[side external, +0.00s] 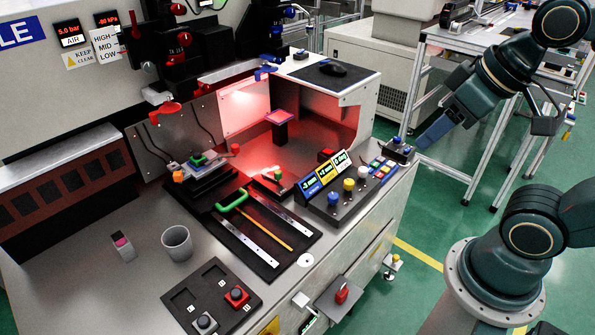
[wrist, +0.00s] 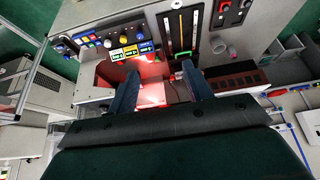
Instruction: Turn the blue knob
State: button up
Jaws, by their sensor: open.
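The blue knob (side external: 333,199) stands on the sloped black control box (side external: 345,208), at the near-left end of a row with a yellow knob (side external: 349,185) and a white knob (side external: 362,172). In the wrist view the blue knob (wrist: 140,36) is small, above the fingers, near the coloured displays (wrist: 130,51). My gripper (side external: 428,138) is up in the air to the right of the bench, well apart from the knob. In the wrist view my gripper (wrist: 160,71) is open, its two fingers spread with nothing between them.
A second blue-topped control (side external: 397,141) stands at the bench's right corner, near my gripper. A red-lit enclosure (side external: 350,90) rises behind the control box. A grey cup (side external: 177,243) and a black tool tray (side external: 262,238) lie to the left. Open air separates my gripper from the box.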

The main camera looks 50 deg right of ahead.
dwell(0.4)
jog(key=m+g, duration=0.5)
jog(key=g, duration=0.1)
send_over(333, 195)
notch_tip(333, 195, down, 22)
jog(key=shift+f, duration=0.25)
jog(key=shift+f, duration=0.15)
jog(key=shift+f, duration=6.75)
